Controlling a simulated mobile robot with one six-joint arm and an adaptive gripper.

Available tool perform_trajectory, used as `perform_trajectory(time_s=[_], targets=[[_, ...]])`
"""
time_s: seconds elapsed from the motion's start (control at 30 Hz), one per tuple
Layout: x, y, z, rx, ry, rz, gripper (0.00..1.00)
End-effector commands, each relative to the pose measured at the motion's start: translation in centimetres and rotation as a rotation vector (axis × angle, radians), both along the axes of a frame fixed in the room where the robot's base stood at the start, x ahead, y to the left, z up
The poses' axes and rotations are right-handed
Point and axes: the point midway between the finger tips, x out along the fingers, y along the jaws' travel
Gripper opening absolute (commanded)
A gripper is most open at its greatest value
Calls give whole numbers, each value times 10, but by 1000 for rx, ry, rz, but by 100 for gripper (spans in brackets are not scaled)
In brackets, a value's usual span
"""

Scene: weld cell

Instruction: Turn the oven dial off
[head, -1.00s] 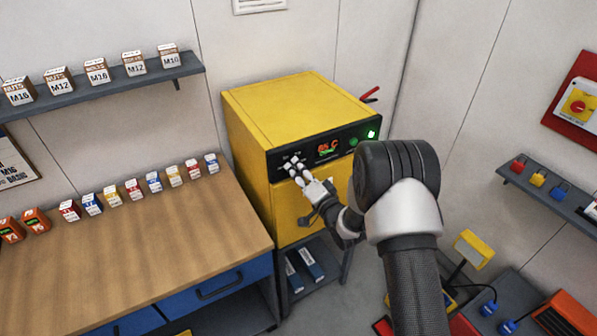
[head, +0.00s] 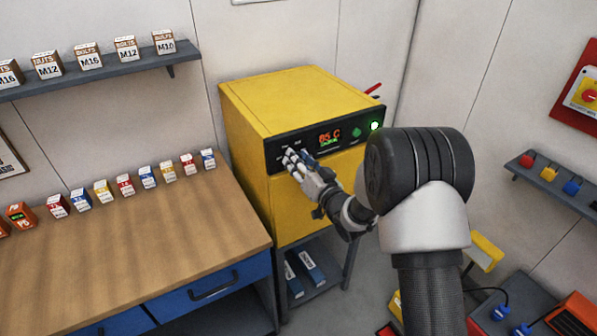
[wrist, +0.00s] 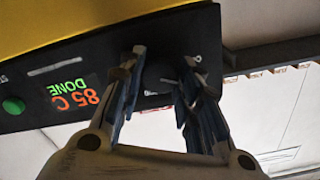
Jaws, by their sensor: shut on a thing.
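The yellow oven (head: 290,95) stands against the wall, with a black control panel (head: 281,143) on its upper front. Its display (head: 330,138) reads 85 C; in the wrist view the display (wrist: 75,97) shows 85 C and DONE, upside down. The dark round dial (wrist: 158,77) sits between my fingertips in the wrist view; its pointer is not clear. My gripper (head: 297,157) is at the left part of the panel, and also shows in the wrist view (wrist: 160,80), shut on the dial with a finger on each side. My fingers hide the dial in the head view.
A green button (head: 357,132) and a lit lamp (head: 375,126) are right of the display. A wooden bench (head: 130,245) with small boxes stands left of the oven. A shelf with padlocks (head: 555,178) is on the right wall.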

Motion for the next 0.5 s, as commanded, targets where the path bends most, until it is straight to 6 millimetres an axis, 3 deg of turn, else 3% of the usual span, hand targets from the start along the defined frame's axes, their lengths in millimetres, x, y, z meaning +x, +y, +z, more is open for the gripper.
perform_trajectory(time_s=[0.5], targets=[[0,0,-2,-320,-218,-1,8]])
